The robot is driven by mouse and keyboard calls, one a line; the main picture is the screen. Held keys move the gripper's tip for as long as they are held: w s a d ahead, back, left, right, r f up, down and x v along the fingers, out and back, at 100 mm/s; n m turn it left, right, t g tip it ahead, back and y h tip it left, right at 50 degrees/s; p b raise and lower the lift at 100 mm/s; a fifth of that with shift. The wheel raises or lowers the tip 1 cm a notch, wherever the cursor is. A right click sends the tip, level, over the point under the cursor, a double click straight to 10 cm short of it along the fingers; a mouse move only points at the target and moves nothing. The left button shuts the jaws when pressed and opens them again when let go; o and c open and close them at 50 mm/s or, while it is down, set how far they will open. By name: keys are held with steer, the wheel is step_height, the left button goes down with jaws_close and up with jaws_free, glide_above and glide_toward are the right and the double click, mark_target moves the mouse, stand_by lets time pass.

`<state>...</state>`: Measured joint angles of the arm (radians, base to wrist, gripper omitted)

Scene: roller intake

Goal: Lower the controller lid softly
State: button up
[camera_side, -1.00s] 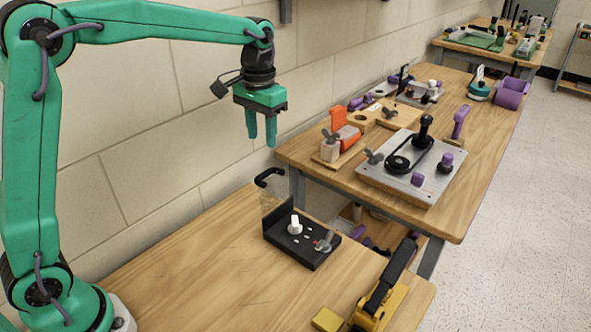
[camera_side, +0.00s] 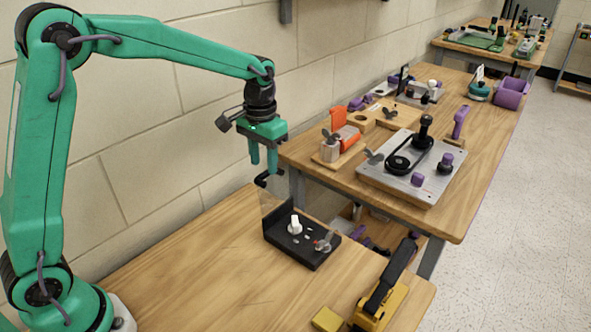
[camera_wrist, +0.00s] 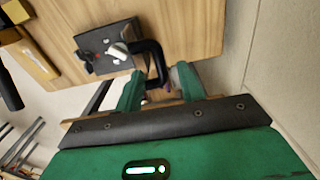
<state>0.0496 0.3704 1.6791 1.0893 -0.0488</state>
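The controller (camera_side: 296,252) is a low black box with a white knob and a small metal lever on its top. Its lid (camera_side: 270,203) looks see-through and stands raised at the box's back left edge. A black bar handle (camera_side: 263,183) tops the lid. My gripper (camera_side: 263,168) is at the handle, with its fingers pointing down. In the wrist view the handle (camera_wrist: 154,60) reaches into the gap between the two green fingers of my gripper (camera_wrist: 157,85), which stand apart. I cannot tell whether either finger touches the handle.
A yellow block (camera_side: 327,319) and a yellow tool with a black grip (camera_side: 385,290) lie at the bench's front right. A second bench (camera_side: 440,215) with a grey plate fixture (camera_side: 375,180) stands behind. The wall is close behind my gripper. The bench left of the controller is clear.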

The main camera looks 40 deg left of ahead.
mark_target(264, 173)
step_height(264, 173, down, 3)
steer(key=shift+s, duration=0.1)
steer(key=shift+d+r, duration=0.2)
steer(key=shift+d, duration=0.6)
steer(key=shift+d+r, duration=0.15)
steer(key=shift+d, duration=0.6)
steer(key=d, duration=0.3)
steer(key=shift+f, duration=0.15)
steer(key=shift+d, duration=0.15)
steer(key=shift+r, duration=0.2)
jaws_close()
